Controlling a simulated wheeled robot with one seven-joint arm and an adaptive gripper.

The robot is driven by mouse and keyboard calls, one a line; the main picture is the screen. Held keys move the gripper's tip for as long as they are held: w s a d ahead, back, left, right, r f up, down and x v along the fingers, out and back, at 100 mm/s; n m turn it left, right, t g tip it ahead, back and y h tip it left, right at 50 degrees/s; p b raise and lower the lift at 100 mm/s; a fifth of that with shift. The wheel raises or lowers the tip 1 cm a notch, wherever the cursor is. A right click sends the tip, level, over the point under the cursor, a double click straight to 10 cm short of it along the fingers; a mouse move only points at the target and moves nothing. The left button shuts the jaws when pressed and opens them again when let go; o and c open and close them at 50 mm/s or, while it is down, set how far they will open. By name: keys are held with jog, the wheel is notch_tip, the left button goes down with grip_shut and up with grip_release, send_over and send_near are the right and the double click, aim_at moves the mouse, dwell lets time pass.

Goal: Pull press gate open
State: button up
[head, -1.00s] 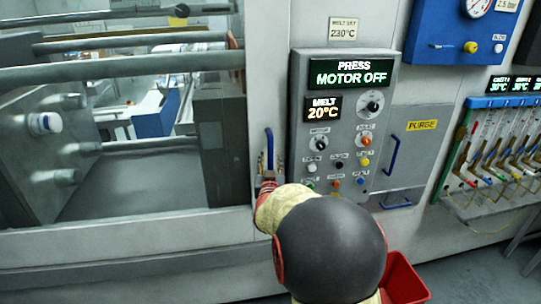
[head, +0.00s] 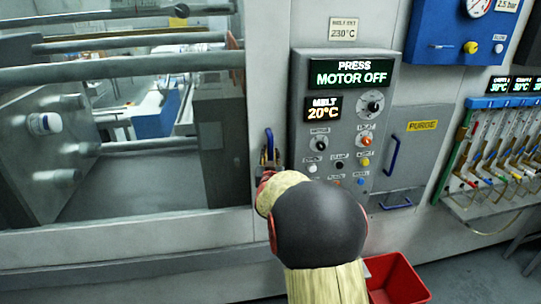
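The press gate (head: 130,236) is the large framed window panel at the left, with the press bars and plates visible through it. Its blue upright handle (head: 268,143) stands at the right edge of the gate frame, left of the control panel. My gripper (head: 268,168) is at the handle, over its lower part. My own arm hides most of the gripper, so I cannot tell whether the fingers are shut on the handle. The gate appears closed against the frame beside the control panel.
The grey control panel (head: 382,78) reads "PRESS MOTOR OFF" and "MELT 20°C". A purge door (head: 420,150) with blue handles is to its right. A red bin (head: 398,278) stands on the floor below. A blue gauge box (head: 430,35) and a hose manifold (head: 490,165) are further right.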

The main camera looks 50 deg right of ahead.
grip_shut()
dwell(0.6)
